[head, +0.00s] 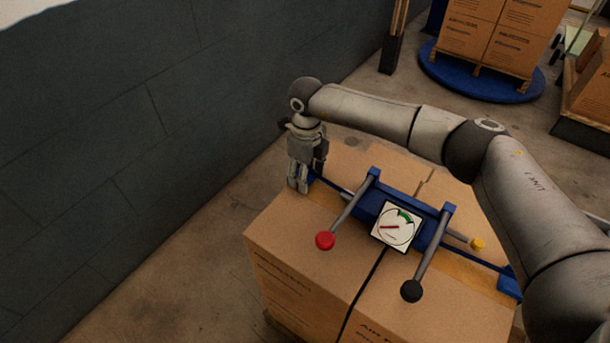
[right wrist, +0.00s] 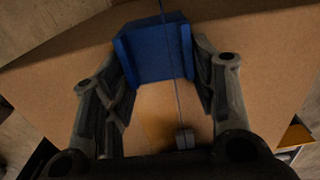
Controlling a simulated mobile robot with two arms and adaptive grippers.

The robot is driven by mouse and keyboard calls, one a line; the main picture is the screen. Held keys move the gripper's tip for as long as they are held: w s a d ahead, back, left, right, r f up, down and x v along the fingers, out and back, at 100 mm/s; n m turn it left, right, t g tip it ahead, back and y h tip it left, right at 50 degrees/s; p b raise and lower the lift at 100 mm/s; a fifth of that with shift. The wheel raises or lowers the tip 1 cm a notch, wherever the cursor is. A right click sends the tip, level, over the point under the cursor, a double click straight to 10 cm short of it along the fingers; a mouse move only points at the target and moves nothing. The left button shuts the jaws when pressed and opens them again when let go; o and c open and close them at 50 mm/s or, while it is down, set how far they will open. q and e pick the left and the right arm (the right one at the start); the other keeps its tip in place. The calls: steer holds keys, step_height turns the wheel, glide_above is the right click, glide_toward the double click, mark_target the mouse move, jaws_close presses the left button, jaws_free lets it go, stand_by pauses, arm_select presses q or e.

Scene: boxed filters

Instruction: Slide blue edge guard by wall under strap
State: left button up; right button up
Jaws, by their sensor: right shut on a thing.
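The blue edge guard by the wall (right wrist: 152,52) sits at the box edge in the right wrist view, between the fingers of my right gripper (right wrist: 168,85). The gripper is shut on its two sides. A thin dark strap (right wrist: 172,72) runs lengthwise across the guard's face and on over the cardboard. In the head view my right gripper (head: 298,186) points down at the wall-side top edge of the carton stack (head: 290,235) and hides most of this guard. Another blue edge guard (head: 509,286) sits at the stack's right edge. My left gripper is out of view.
A blue tensioner with a dial (head: 396,226), rods and red, black and yellow knobs stands on the cartons close to my right gripper. The dark wall (head: 130,150) is at left, with free floor between. Another carton pallet (head: 490,40) stands behind on a blue turntable (head: 450,83).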

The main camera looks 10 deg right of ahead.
steer(key=shift+w+d+b, duration=0.3)
steer(key=shift+w+d, duration=0.1)
steer(key=shift+w, duration=0.05)
steer(key=o, duration=1.1)
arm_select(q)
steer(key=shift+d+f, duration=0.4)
arm_select(e)
steer(key=shift+r, duration=0.2)
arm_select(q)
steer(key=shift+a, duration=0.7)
arm_select(e)
step_height(320, 180, up, 8)
steer(key=shift+f, duration=0.15)
